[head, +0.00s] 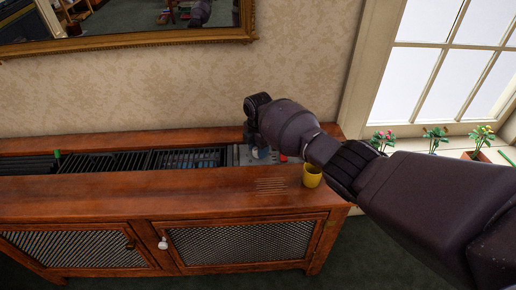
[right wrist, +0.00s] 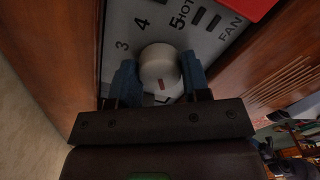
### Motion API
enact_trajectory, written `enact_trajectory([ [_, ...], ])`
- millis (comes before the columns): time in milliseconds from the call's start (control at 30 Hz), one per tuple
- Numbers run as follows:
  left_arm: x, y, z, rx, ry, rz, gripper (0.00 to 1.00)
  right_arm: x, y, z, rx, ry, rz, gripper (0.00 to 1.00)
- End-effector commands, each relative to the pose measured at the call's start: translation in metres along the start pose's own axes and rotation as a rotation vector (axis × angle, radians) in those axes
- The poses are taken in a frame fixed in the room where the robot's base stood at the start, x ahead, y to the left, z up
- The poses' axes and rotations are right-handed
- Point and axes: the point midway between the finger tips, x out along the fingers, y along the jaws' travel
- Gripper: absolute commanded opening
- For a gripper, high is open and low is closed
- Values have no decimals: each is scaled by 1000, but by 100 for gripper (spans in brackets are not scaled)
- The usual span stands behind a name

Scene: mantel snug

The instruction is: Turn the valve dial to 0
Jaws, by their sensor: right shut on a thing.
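The valve dial (right wrist: 160,62) is a round off-white knob on a grey panel (right wrist: 212,45) in the right wrist view. A small red mark shows on its near side, toward the bottom of the picture. The figures 3, 4 and 5 and the word HOT are printed around its far side; the lower part of the scale is mostly hidden by my gripper. My right gripper (right wrist: 158,80) is shut on the dial, one blue fingertip on each side. In the head view my right arm covers most of the panel (head: 243,155). My left gripper is out of view.
The panel is set in the top of a wooden radiator cabinet (head: 150,187), beside dark grilles (head: 185,158). A red part (head: 283,158) lies close right of the gripper. A yellow cup (head: 312,177) stands near the cabinet's right end. Flower pots stand on the windowsill.

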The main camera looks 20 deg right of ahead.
Motion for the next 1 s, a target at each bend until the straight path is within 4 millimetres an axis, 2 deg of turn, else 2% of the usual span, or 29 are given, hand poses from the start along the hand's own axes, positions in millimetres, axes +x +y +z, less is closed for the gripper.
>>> enact_trajectory([
  [400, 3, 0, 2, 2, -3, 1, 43, 3, -1, -1, -199, 1, -5, 20],
  [967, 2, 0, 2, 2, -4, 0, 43, 2, -1, 0, -231, 1, -4, 20],
  [1000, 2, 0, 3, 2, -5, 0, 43, 2, -1, 0, -231, 1, -4, 46],
])
